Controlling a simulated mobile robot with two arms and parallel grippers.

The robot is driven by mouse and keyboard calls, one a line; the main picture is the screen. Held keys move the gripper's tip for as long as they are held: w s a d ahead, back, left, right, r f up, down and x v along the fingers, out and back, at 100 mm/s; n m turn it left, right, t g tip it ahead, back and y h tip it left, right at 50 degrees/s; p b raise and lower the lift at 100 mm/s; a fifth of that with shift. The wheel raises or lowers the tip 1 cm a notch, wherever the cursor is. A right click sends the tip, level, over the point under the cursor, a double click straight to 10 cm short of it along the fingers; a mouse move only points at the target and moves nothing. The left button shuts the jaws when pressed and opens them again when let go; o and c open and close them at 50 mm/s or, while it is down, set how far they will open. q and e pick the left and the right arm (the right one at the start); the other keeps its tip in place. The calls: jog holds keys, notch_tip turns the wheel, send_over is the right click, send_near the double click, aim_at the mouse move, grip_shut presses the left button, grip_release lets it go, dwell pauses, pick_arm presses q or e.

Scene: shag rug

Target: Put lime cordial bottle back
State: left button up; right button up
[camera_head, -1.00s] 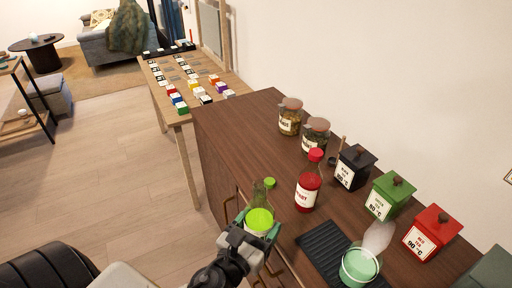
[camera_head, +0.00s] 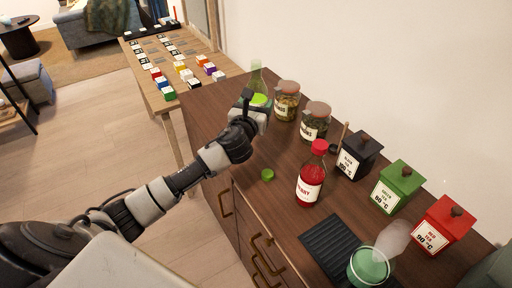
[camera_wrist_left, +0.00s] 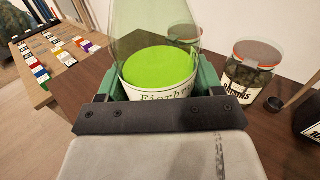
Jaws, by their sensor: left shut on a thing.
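The lime cordial bottle, clear glass with bright green liquid and a white label, shows in the head view (camera_head: 257,82) and fills the top middle of the left wrist view (camera_wrist_left: 160,72). My left gripper (camera_head: 252,108) is shut around its lower body; the green fingers show on both sides of the bottle in the left wrist view (camera_wrist_left: 160,88). The bottle is upright at the far end of the dark wooden cabinet (camera_head: 215,105), beside the jars; I cannot tell whether it touches the top. A small green cap (camera_head: 267,175) lies on the cabinet. My right gripper is not in view.
Two lidded jars (camera_head: 287,101) (camera_head: 315,122) stand just right of the gripper. A red bottle (camera_head: 311,175), black, green and red tins (camera_head: 398,187), a black mat (camera_head: 335,243) and a steaming green cup (camera_head: 368,266) are nearer. A table with coloured blocks (camera_head: 180,65) stands beyond.

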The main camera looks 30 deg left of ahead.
pick_arm(q)
notch_tip(320, 180, down, 5)
jog(key=shift+f+b, duration=0.1)
jog(key=shift+b, duration=0.45)
jog(key=shift+w+f, duration=0.1)
jog(key=shift+f, duration=0.15)
jog(key=shift+f+b, duration=0.65)
jog(key=shift+f, duration=1.3)
jog(key=o, duration=1.4)
jog(key=shift+f, duration=0.1)
jog(key=s, duration=0.3)
jog(key=s+d, duration=0.1)
jog(key=s, duration=0.3)
jog(key=s+d, duration=0.1)
jog(key=s, duration=0.3)
jog(key=shift+s, duration=0.55)
